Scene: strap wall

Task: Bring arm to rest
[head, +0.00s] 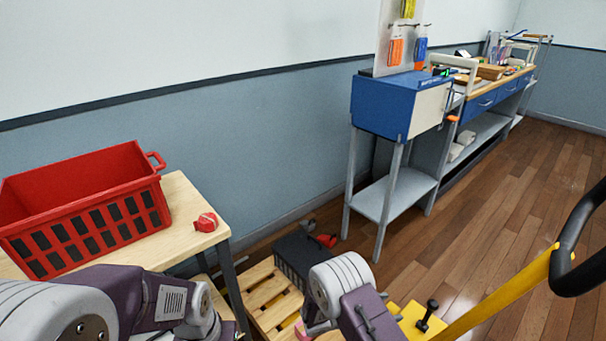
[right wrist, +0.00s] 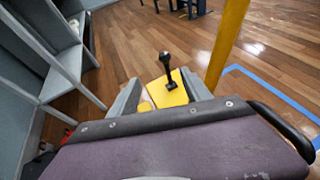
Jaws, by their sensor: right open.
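My right gripper (right wrist: 160,88) shows in the right wrist view with its two grey fingers apart. Between and beyond them I see a yellow plate with a black-knobbed lever (right wrist: 167,72); no held thing shows. In the head view my right arm (head: 345,285) comes up at the bottom centre, beside the yellow plate (head: 405,318). My left arm (head: 150,300) lies across the bottom left, in front of the wooden table (head: 183,198). The left gripper's fingers do not show.
A red crate (head: 85,190) and a small red object (head: 205,222) are on the table. A wooden pallet (head: 262,300) with a dark crate (head: 297,258) is on the floor. A blue cabinet (head: 385,105) stands behind. A yellow bar (head: 500,295) rises at right. Floor beyond is clear.

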